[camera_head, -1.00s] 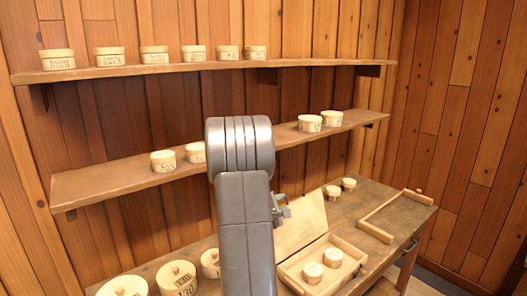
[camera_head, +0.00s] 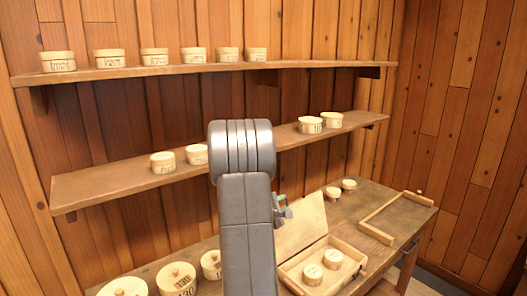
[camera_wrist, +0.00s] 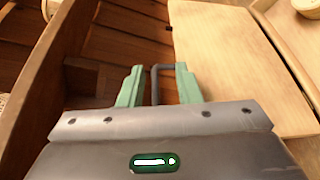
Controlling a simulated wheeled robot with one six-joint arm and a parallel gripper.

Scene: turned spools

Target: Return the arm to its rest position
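My arm stands upright in the middle of the head view, and my gripper (camera_head: 286,212) shows partly behind it, above the table. In the wrist view my gripper (camera_wrist: 161,82) has two green fingers held apart. A dark bent bar (camera_wrist: 166,68) shows by the fingers; I cannot tell whether it lies between them or beyond. I see no spool or other object held. The arm hides part of the lower shelf and table.
An open wooden box (camera_head: 352,258) holding two round containers stands on the table (camera_head: 398,210), its lid (camera_head: 300,227) raised near my gripper. Containers line the upper shelf (camera_head: 180,70) and lower shelf (camera_head: 110,183). A wooden frame (camera_head: 376,233) lies at the table's right.

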